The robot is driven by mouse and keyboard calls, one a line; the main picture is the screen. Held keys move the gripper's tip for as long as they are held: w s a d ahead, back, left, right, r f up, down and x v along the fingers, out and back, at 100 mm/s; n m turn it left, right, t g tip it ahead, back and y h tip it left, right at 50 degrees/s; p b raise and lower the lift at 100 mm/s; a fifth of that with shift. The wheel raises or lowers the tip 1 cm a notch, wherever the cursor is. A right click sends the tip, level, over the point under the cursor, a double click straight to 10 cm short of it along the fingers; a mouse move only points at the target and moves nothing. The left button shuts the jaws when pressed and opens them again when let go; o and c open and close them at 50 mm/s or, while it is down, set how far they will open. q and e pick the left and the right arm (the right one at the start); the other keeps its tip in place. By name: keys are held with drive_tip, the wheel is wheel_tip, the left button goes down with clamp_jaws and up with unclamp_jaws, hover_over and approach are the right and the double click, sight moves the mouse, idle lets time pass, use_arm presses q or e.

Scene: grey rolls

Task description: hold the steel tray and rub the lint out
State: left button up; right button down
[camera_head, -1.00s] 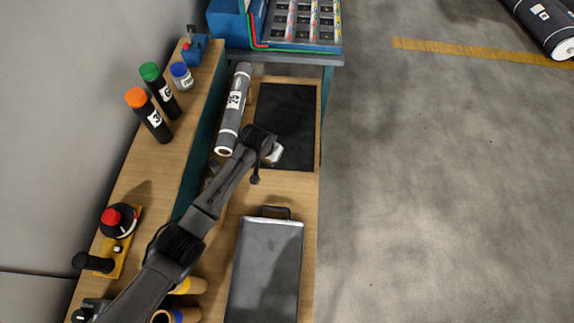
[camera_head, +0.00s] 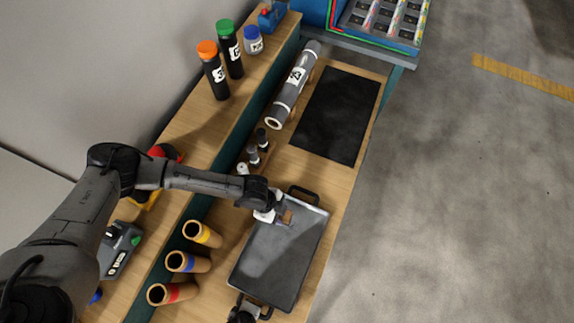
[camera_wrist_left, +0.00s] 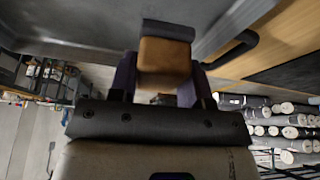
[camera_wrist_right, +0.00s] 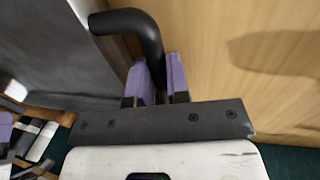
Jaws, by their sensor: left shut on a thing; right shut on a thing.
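The steel tray (camera_head: 262,262) lies on the bench, a flat grey pan with a black handle (camera_head: 303,194) at its far end. My left gripper (camera_head: 270,210) is over the tray's far end, shut on a tan block with a dark pad (camera_wrist_left: 165,57). The block shows small in the head view (camera_head: 286,214), at the tray's surface; I cannot tell if it touches. My right gripper (camera_wrist_right: 153,84) is shut on the tray's near handle (camera_wrist_right: 134,24); it shows partly at the bottom of the head view (camera_head: 243,312). I cannot make out lint on the tray.
A black mat (camera_head: 338,115) and a labelled grey roll (camera_head: 293,84) lie beyond the tray. Small dark bottles (camera_head: 258,148) stand beside the roll. Several tan tubes with coloured bands (camera_head: 186,262) lie left of the tray. Capped bottles (camera_head: 213,70) stand on the raised shelf.

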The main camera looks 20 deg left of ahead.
sight(285, 224)
use_arm(q)
drive_tip(key=s+d+r+m+g, duration=0.2)
drive_tip(key=s+d+m, duration=0.3)
drive_tip(key=s, duration=0.2)
drive_tip(key=shift+w+a+f, duration=0.1)
drive_tip(key=shift+a+f, duration=0.05)
drive_tip(key=shift+f, duration=3.2)
drive_tip(key=shift+f+y, duration=0.3)
drive_tip(key=shift+f, duration=0.5)
drive_tip(key=w, duration=0.2)
drive_tip(key=shift+w+r, duration=0.1)
drive_tip(key=shift+w, duration=0.25)
drive_tip(key=shift+c, duration=0.3)
drive_tip(key=shift+w, duration=1.15)
drive_tip(key=shift+s, duration=2.35)
drive_tip(key=shift+s+a, duration=0.1)
drive_tip(key=shift+a, duration=0.55)
drive_tip(key=shift+w+d, duration=0.1)
drive_tip(key=shift+w, duration=2.25)
drive_tip(key=shift+s+r, duration=0.1)
drive_tip(key=shift+s, duration=2.25)
wheel_tip(285, 224, up, 8)
